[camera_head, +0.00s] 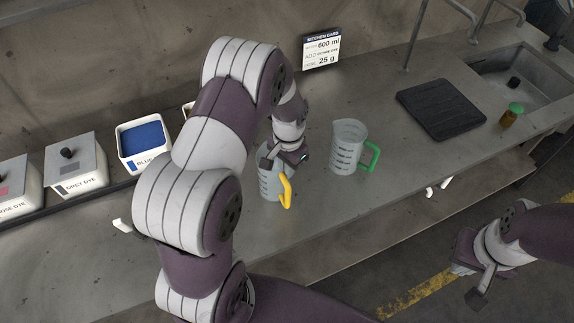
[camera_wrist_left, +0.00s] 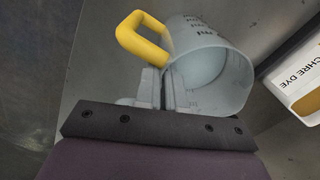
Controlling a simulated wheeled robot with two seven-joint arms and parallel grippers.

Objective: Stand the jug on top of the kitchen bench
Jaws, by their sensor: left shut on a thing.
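The jug with the yellow handle (camera_head: 269,188) is upright at the kitchen bench (camera_head: 330,222), near its middle. Whether its base touches the bench top is hard to tell. My left gripper (camera_head: 285,156) is shut on its wall near the rim. In the left wrist view the jug (camera_wrist_left: 210,62) shows its open mouth, with the fingers (camera_wrist_left: 168,90) pinching the wall beside the yellow handle. A second measuring jug with a green handle (camera_head: 346,148) stands on the bench to the right. My right gripper (camera_head: 469,285) is empty, over the floor in front of the bench, its fingers apart.
Dye boxes, including blue (camera_head: 143,140) and grey (camera_head: 76,166), line the back left. A kitchen card (camera_head: 321,50) stands behind. A black mat (camera_head: 440,107), a green-capped bottle (camera_head: 511,114) and a sink (camera_head: 515,75) are at right. The bench front near the jug is clear.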

